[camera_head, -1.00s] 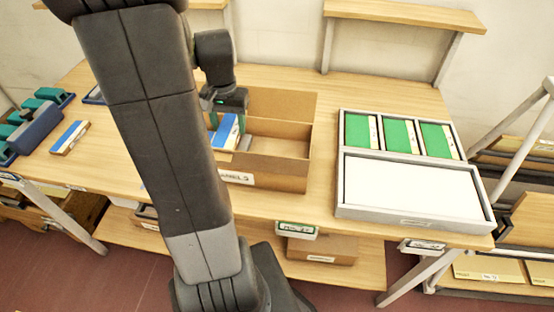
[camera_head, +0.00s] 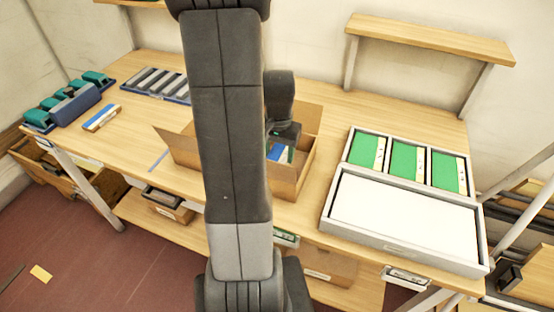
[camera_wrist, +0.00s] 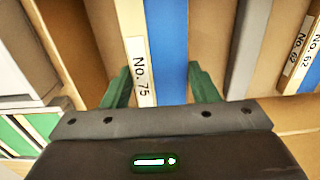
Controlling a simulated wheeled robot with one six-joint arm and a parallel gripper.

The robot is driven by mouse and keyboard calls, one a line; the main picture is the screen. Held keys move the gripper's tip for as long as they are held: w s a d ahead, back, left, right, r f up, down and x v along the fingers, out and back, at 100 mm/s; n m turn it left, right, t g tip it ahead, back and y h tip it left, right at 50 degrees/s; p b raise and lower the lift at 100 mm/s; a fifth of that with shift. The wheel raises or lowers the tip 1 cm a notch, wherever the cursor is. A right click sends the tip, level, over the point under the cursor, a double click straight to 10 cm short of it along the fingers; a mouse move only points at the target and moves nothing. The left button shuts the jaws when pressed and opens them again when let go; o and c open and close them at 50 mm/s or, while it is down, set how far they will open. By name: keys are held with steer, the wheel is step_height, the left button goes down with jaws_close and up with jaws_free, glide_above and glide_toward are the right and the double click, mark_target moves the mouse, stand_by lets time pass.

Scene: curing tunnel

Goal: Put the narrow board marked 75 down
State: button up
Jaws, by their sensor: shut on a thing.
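The narrow board marked 75 (camera_wrist: 164,45) shows in the wrist view as a blue face with a pale strip reading "No. 75". My gripper (camera_wrist: 164,88) has its green fingers on either side of the board and is shut on it. In the head view the board (camera_head: 276,152) shows as a small blue and white patch below my gripper (camera_head: 282,140), inside the outline of an open cardboard box (camera_head: 299,168). My arm hides the box's middle. Whether the board touches the box floor cannot be told.
In the wrist view a grey divider (camera_wrist: 248,45) and boards marked 62 (camera_wrist: 299,50) stand to the right. A white-topped tray (camera_head: 405,218) with green boards (camera_head: 408,163) is at right. A blue-white board (camera_head: 101,118), a slotted rack (camera_head: 158,82) and teal-topped pieces (camera_head: 62,100) are at left.

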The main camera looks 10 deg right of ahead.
mark_target(278, 155)
steer(key=shift+f, duration=1.8)
steer(key=shift+f, duration=0.2)
steer(key=o, duration=1)
steer(key=shift+r, duration=0.1)
step_height(278, 155, up, 12)
steer(key=shift+r, duration=0.1)
